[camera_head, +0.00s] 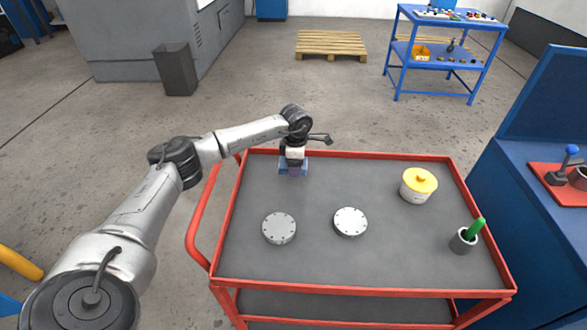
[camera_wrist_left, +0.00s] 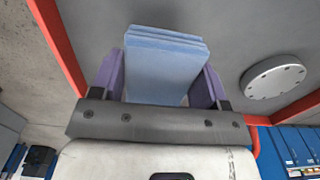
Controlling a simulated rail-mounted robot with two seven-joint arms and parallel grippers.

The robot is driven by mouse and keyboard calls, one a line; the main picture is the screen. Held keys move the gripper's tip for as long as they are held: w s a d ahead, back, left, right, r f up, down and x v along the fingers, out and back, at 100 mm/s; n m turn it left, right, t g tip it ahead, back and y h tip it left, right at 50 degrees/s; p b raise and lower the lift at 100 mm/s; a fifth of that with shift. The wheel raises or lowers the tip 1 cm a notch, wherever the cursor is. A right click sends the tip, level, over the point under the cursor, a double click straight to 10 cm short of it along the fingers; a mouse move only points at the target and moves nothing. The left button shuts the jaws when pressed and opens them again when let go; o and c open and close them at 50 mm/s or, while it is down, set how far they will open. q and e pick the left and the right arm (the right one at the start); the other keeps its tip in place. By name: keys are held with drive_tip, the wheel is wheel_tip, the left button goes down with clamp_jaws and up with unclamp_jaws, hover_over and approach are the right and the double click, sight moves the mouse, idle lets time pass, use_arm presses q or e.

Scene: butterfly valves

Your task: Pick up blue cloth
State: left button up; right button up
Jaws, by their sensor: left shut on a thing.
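The blue cloth (camera_wrist_left: 165,62) is a folded, layered light-blue stack. In the left wrist view it sits between the two purple fingers of my left gripper (camera_wrist_left: 160,85), which is shut on it. I cannot tell whether the cloth touches the cart surface. My right gripper is not in view.
A blue bench (camera_head: 515,190) stands close at the right. The cart's middle back is clear.

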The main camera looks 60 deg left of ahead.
use_arm(q)
drive_tip(key=w+d+r+p, duration=0.2)
drive_tip(key=w+d+r, duration=0.4)
drive_tip(key=w+d, duration=0.1)
drive_tip(key=shift+w+d+r, duration=0.15)
drive_tip(key=shift+w+d, duration=0.2)
drive_tip(key=shift+w, duration=0.2)
